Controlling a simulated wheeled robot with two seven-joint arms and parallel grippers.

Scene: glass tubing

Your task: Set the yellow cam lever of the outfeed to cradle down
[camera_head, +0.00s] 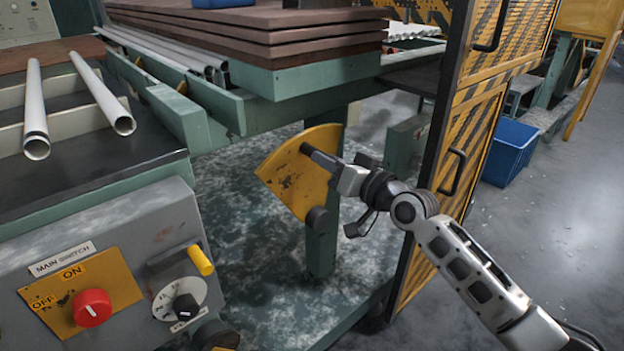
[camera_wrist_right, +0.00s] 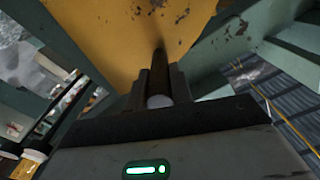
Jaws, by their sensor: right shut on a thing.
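The yellow cam lever (camera_head: 300,180) is a worn, fan-shaped yellow plate on a green post below the outfeed table, with a dark pivot boss at its lower right. A dark, rod-like handle (camera_head: 318,155) sticks out from its upper part. My right gripper (camera_head: 338,172) is shut on this handle. In the right wrist view, the yellow plate (camera_wrist_right: 125,35) fills the upper middle. The handle's pale round end (camera_wrist_right: 159,101) shows between the fingers of the right gripper (camera_wrist_right: 160,85). My left gripper is not in view.
A grey control box with a red knob (camera_head: 92,307), a dial (camera_head: 183,305) and a yellow handle (camera_head: 201,261) stands at the lower left. A black-and-yellow striped guard door (camera_head: 480,130) is close to the right of my wrist. Stacked brown boards (camera_head: 265,30) lie above.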

